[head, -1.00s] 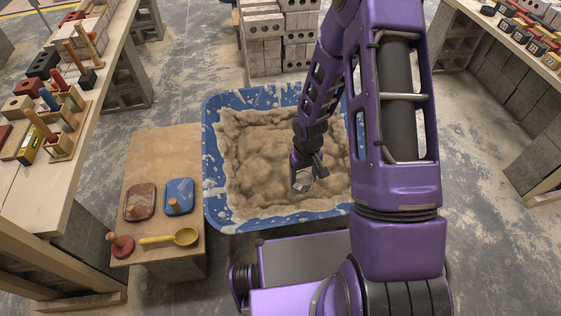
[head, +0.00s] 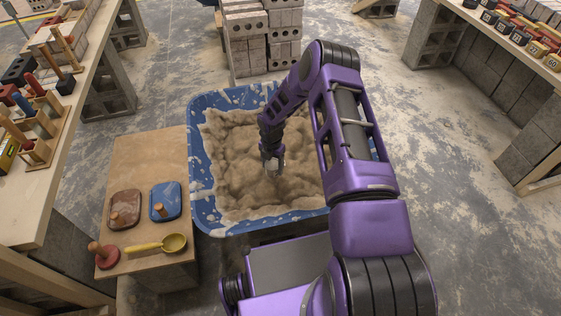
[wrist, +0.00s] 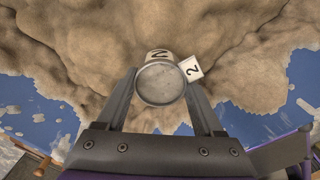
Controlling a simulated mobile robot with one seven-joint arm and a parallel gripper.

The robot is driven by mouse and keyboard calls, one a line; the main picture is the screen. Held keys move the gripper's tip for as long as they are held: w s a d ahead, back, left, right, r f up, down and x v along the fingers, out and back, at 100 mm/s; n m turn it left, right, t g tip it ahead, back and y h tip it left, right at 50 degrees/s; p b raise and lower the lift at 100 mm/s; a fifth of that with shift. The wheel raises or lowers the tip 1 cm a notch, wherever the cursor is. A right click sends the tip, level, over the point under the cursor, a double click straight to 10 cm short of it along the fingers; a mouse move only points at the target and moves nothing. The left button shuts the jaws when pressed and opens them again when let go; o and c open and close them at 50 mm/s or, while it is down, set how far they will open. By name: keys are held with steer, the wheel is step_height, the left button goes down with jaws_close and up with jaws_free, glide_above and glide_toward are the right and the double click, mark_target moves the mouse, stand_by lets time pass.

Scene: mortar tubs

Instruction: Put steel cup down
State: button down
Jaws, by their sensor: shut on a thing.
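The steel cup (wrist: 161,85) is between the two fingers of my gripper (wrist: 162,92), which is shut on it. In the wrist view I look at its round grey mouth or base; I cannot tell which. White pieces marked "2" (wrist: 192,69) show beside its far edge. In the head view the cup is a small pale spot (head: 273,165) at the end of my gripper (head: 271,163). It is over the lumpy tan mortar (head: 235,145) in the blue tub (head: 200,190). Whether the cup touches the mortar is unclear.
A low wooden bench (head: 150,160) left of the tub bears a brown float (head: 125,207), a blue float (head: 166,202), a red stamp (head: 104,256) and a yellow scoop (head: 172,243). Stacked grey blocks (head: 255,45) stand behind. Worktables flank both sides. The right floor is open.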

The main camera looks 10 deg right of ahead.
steer(key=shift+w+f+n, duration=0.35)
steer(key=shift+f+n, duration=0.25)
steer(key=shift+n, duration=0.1)
step_height(320, 180, down, 10)
steer(key=shift+d+r+b, duration=0.1)
steer(key=shift+r+b, duration=0.05)
steer(key=shift+b, duration=0.75)
jaws_free()
step_height(320, 180, up, 12)
steer(key=shift+r+p, duration=0.1)
steer(key=shift+p, duration=0.9)
